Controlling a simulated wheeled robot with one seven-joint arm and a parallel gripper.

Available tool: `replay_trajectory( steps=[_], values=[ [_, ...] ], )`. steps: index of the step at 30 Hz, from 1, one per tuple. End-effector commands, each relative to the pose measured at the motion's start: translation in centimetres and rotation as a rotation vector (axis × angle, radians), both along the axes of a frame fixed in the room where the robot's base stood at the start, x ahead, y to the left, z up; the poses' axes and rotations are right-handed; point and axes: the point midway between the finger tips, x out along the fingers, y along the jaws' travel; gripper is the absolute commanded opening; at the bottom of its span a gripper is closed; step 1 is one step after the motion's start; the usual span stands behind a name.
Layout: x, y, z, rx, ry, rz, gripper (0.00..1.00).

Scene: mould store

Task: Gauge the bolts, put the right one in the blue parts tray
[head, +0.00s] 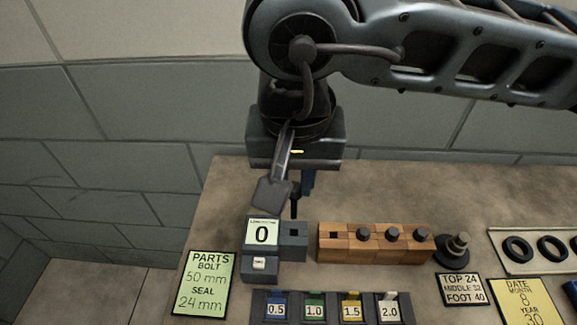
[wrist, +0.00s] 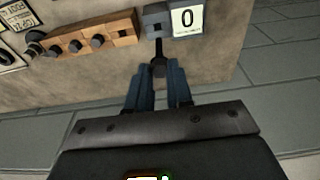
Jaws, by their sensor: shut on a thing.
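My gripper (head: 303,184) is shut on a dark bolt (head: 295,203), which hangs head up, shank down, near the gauge. The wrist view shows the bolt (wrist: 160,62) between the blue fingers (wrist: 158,85). The gauge (head: 293,229) is a grey block with a square hole and a display (head: 262,233) reading 0. In the head view the bolt's lower end is just above and behind the block. A wooden rack (head: 375,256) right of the gauge holds three bolts (head: 393,234); its leftmost hole is empty. I cannot make out the blue parts tray.
A green card (head: 205,283) reads bolt 50 mm, seal 24 mm. A dark holder (head: 332,292) has slots marked 0.5 to 2.0. A stepped dark piece (head: 453,250), black rings (head: 517,248) and a yellow date card (head: 530,305) stand right. A blue sliver (head: 572,288) shows at the right edge.

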Motion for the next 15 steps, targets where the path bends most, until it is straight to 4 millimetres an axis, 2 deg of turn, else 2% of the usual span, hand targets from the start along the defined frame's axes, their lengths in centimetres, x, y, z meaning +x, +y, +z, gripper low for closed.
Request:
replay_trajectory(
  steps=[10, 15],
  values=[
    [0.0, 0.0, -3.3, 0.0, -0.001, 0.002, 0.0],
    [0.0, 0.0, -4.1, 0.0, -0.001, 0.003, 0.0]
  ],
)
